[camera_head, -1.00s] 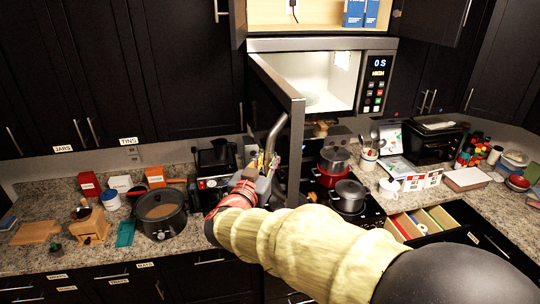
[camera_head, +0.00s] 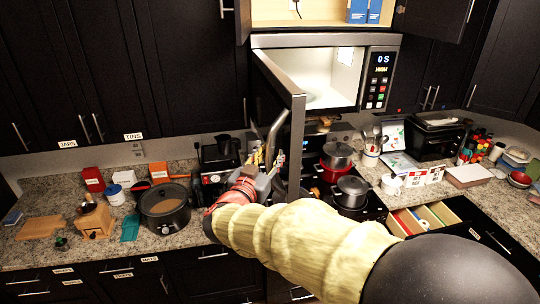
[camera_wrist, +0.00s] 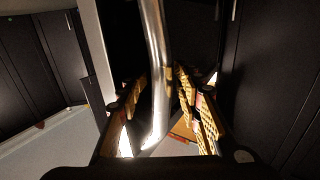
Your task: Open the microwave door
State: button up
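The microwave (camera_head: 377,110) is mounted above the stove, with its lit white interior (camera_head: 325,82) exposed. Its door (camera_head: 297,130) is hinged at the left and stands swung well out toward me. The curved metal door handle (camera_head: 277,126) is on the door's left-facing side; it also runs down the middle of the wrist view (camera_wrist: 157,70). My gripper (camera_head: 268,160) is at the handle's lower part. In the wrist view its ridged yellow fingers (camera_wrist: 160,95) stand on either side of the handle, with gaps showing, so they look open around it.
Pots (camera_head: 352,190) stand on the stove below the microwave. A coffee machine (camera_head: 215,170) and a slow cooker (camera_head: 163,208) are on the left counter. An open drawer (camera_head: 425,218) juts out at lower right. An open upper cabinet (camera_head: 322,12) is above the microwave.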

jog(key=v, duration=1.2)
dwell(0.3)
